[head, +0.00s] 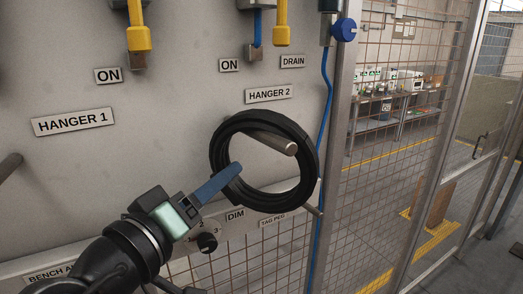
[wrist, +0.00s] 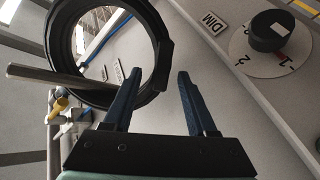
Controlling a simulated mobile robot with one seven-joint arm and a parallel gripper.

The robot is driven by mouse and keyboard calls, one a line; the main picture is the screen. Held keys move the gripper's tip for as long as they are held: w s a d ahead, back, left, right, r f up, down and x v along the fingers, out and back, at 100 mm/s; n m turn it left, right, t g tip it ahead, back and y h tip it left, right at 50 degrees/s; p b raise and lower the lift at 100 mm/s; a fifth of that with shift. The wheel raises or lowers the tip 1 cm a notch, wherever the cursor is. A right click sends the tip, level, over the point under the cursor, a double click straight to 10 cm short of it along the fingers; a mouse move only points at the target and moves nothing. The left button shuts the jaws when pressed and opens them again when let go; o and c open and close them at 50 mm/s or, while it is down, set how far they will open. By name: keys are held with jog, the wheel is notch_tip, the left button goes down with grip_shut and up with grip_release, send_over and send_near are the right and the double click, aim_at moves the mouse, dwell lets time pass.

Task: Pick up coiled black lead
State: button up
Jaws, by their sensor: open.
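The coiled black lead (head: 304,187) hangs on a metal peg (head: 270,141) below the HANGER 2 label in the head view. In the wrist view the coil (wrist: 158,50) fills the upper left, and the peg (wrist: 45,78) passes through it. My gripper (head: 233,173) has blue fingers and is at the coil's lower left side. In the wrist view my gripper (wrist: 157,82) is open, with its two fingers spread. The left finger overlaps the coil's ring in the picture, and the right finger is beside it over bare panel. I cannot tell whether either finger touches the coil.
A DIM dial (head: 207,242) sits on the panel just below my gripper. A TAG PEG label (head: 273,220) is under the coil. A blue hose (head: 325,120) runs down right of the coil, beside a mesh fence (head: 390,130). The HANGER 1 label (head: 73,122) is at left.

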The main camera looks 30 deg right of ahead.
jog(key=shift+p+x, duration=0.4)
jog(key=shift+x, duration=0.8)
jog(key=shift+w+d, duration=0.15)
jog(key=shift+d, duration=0.1)
grip_shut()
jog(key=shift+r, duration=0.2)
